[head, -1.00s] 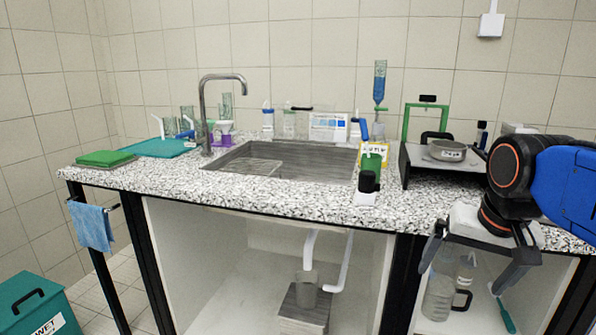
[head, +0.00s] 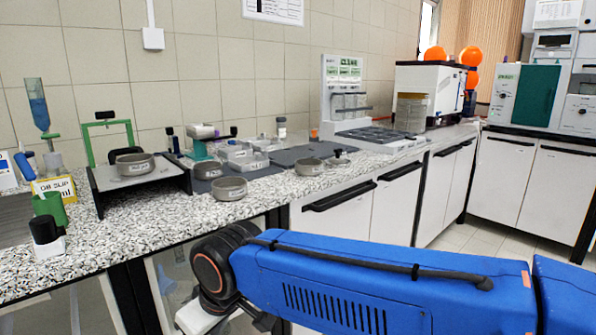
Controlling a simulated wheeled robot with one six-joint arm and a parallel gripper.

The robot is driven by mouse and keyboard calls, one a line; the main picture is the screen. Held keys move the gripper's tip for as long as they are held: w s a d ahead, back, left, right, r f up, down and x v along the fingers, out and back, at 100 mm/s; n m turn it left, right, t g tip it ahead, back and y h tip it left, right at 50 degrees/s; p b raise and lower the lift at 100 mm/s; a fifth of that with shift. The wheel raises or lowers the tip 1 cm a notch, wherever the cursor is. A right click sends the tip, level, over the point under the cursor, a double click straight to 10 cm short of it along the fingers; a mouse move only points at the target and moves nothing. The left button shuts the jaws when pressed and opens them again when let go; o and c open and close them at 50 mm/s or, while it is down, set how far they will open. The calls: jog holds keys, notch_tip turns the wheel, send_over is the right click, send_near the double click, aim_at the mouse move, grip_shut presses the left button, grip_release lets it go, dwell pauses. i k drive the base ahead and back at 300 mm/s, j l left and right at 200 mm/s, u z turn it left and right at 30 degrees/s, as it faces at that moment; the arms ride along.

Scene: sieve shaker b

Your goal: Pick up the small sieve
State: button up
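Several round grey metal sieves show in the head view. One sieve (head: 135,163) sits on the black-sided stand with the green frame. Another sieve (head: 229,189) stands near the counter's front edge, with a further sieve (head: 208,170) just behind it. One more sieve (head: 311,166) lies farther right by the dark mat. Their labels are too small to read, so I cannot tell which is the small sieve. My gripper (head: 200,316) is low at the bottom edge, in front of the counter and apart from every sieve. Its fingertips are cut off by the frame.
The speckled counter (head: 150,232) is narrow in front of the sieves. A green cup (head: 50,208) and a black-topped bottle (head: 46,236) stand at left. Clear boxes (head: 245,158) stand behind the sieves.

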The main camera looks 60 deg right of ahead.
aim_at(309, 167)
jog(key=z, duration=1.55)
